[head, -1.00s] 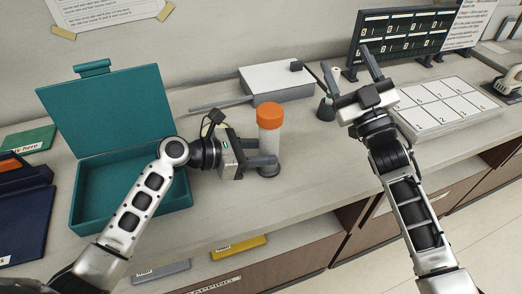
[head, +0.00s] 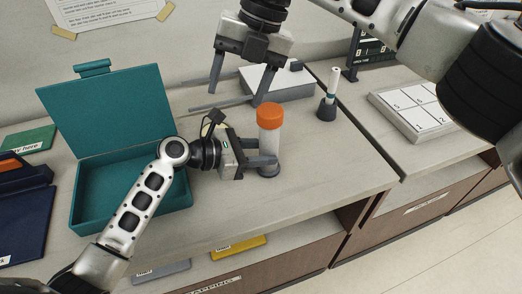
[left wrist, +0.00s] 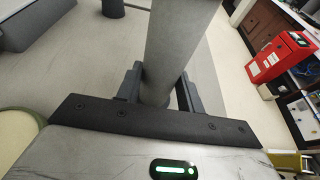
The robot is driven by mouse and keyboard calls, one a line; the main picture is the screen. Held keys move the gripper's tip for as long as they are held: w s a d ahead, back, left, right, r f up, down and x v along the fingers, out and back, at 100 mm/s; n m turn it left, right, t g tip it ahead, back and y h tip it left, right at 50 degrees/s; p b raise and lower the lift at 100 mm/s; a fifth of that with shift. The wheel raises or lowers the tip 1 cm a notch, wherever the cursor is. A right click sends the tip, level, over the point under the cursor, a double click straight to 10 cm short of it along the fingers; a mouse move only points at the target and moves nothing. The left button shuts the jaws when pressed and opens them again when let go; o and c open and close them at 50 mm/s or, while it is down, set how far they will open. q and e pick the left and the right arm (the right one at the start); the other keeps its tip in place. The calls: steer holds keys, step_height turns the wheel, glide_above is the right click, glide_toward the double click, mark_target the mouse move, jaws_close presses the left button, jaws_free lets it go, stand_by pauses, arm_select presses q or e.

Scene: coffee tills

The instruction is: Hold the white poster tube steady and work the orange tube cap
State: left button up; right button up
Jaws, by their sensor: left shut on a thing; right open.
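The white poster tube (head: 268,143) stands upright on the counter, with a dark round piece at its foot. The orange tube cap (head: 270,116) sits on its top end. My left gripper (head: 268,166) is shut on the tube's lower part from the left. In the left wrist view the tube (left wrist: 178,45) rises between the two fingers of my left gripper (left wrist: 158,90). My right gripper (head: 238,95) points down, open and empty, above and to the left of the cap in the head view. It is apart from the cap.
An open teal box (head: 95,212) stands left of my left gripper. A white block (head: 285,84) lies behind the tube, partly hidden by my right gripper. A small dark holder with a white stick (head: 327,108) stands to the right.

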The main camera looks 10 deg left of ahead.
mark_target(270, 110)
arm_select(q)
steer(key=shift+s+f, duration=0.1)
steer(key=shift+f, duration=0.15)
arm_select(e)
steer(key=w+d+r+h, duration=0.1)
steer(key=w+d+m+t+h, duration=0.1)
steer(key=d, duration=0.1)
steer(key=w+d+r+t+h, duration=0.1)
steer(key=shift+w+d+r, duration=0.15)
steer(key=shift+d+r, duration=0.15)
steer(key=shift+d, duration=0.1)
steer(key=shift+f, duration=4.4)
steer(key=c, duration=0.8)
steer(key=shift+r, duration=0.35)
steer(key=shift+r, duration=2.55)
